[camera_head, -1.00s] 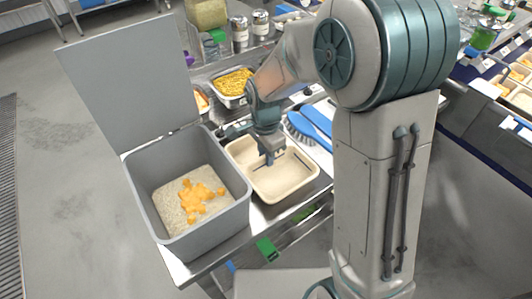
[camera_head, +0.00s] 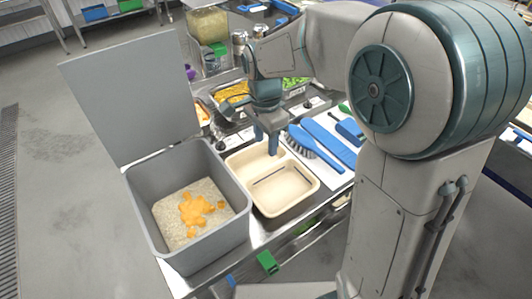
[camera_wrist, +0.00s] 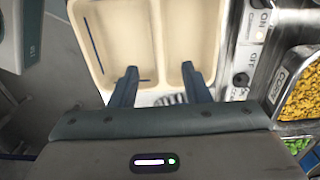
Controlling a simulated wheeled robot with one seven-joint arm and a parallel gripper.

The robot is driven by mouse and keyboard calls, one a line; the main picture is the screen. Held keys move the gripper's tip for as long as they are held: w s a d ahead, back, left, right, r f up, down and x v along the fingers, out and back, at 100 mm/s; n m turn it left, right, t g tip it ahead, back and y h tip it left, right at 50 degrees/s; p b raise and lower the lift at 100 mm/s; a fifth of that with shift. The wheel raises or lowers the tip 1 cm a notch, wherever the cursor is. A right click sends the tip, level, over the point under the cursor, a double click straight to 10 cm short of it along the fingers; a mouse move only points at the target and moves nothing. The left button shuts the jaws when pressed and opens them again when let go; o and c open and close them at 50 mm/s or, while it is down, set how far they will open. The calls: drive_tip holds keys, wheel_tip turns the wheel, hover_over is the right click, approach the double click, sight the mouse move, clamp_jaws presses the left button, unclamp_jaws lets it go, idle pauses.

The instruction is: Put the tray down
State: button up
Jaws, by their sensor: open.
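The cream tray (camera_head: 287,209) rests on the metal counter, just right of the grey bin. It looks flat and empty, and its back edge is partly hidden behind my gripper. The wrist view shows the tray (camera_wrist: 120,38) with two compartments and a divider between them. My gripper (camera_head: 267,148) points down at the tray's back edge. In the wrist view my gripper (camera_wrist: 159,70) has its two fingers spread, with nothing held between them. I cannot tell how high the fingertips are above the rim.
The grey bin (camera_head: 158,225) with its lid up holds rice and orange pieces. Behind stand a pan of yellow food (camera_head: 232,93) and a control panel (camera_wrist: 250,45).

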drive_tip(key=s+d+r+n+t, duration=0.2)
drive_tip(key=s+d+n+t, duration=0.1)
drive_tip(key=s+d+n, duration=0.8)
drive_tip(key=s+d, duration=0.3)
drive_tip(key=s, duration=0.1)
drive_tip(key=shift+s+r, duration=0.3)
drive_tip(key=shift+r, duration=0.05)
drive_tip(key=shift+d, duration=0.1)
drive_tip(key=shift+c, duration=0.7)
